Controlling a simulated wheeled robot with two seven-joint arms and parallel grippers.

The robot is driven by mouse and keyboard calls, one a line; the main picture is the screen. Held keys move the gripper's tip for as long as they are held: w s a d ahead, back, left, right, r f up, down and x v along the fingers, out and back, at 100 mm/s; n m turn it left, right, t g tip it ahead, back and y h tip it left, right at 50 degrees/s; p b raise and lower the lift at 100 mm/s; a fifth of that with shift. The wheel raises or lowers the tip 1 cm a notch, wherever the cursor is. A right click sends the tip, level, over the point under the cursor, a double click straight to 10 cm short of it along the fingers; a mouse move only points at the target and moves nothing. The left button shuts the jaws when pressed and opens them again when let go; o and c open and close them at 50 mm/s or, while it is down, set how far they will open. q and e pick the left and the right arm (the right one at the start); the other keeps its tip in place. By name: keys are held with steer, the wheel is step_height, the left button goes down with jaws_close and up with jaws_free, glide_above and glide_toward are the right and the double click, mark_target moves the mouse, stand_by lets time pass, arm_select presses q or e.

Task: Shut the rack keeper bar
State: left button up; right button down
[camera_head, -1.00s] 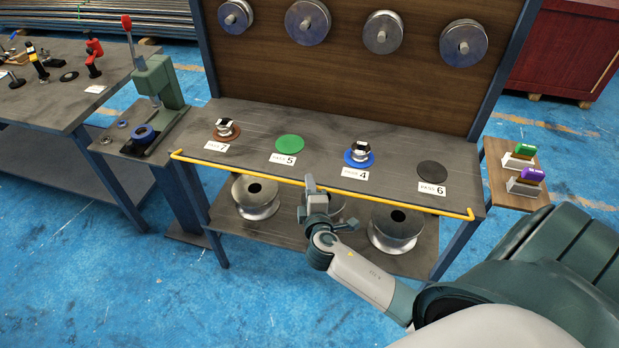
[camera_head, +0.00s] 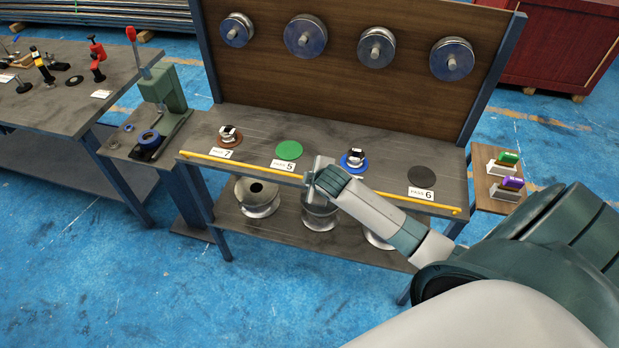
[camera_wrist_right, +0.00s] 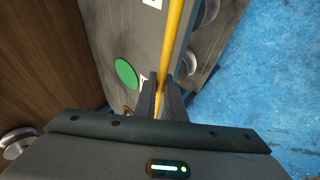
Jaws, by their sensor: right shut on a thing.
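The yellow keeper bar (camera_head: 240,168) runs along the front edge of the rack shelf (camera_head: 270,121), at about shelf-top height. My right gripper (camera_head: 312,177) is at the middle of the bar, below the green disc. In the right wrist view, the bar (camera_wrist_right: 175,35) passes between the fingers of my right gripper (camera_wrist_right: 161,88), which are shut on it. The gripper and forearm hide part of the bar's middle in the head view. My left gripper is not in view.
On the shelf are a green disc (camera_head: 289,150), a black disc (camera_head: 421,176), metal parts on brown and blue discs, and number cards. Large spools stand below. A press (camera_head: 162,100) stands left; a small side table (camera_head: 482,190) is right.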

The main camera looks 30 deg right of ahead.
steer(key=shift+w+d+r+m+g+y, duration=0.15)
steer(key=shift+w+d+g+y, duration=0.2)
steer(key=shift+g+y, duration=0.2)
steer(key=shift+w+d+r+m+g+y, duration=0.2)
steer(key=shift+d+g+y, duration=0.2)
steer(key=shift+g, duration=0.25)
steer(key=shift+w+d+f+g+y, duration=0.1)
steer(key=shift+w+d+g+y, duration=0.1)
steer(key=shift+g+y, duration=0.5)
steer(key=c, duration=2.1)
jaws_free()
steer(key=shift+a, duration=0.1)
steer(key=b+v, duration=0.1)
steer(key=v, duration=0.4)
steer(key=b+v, duration=0.2)
steer(key=v, duration=0.4)
steer(key=b+v, duration=0.2)
steer(key=v, duration=0.4)
steer(key=shift+s, duration=0.35)
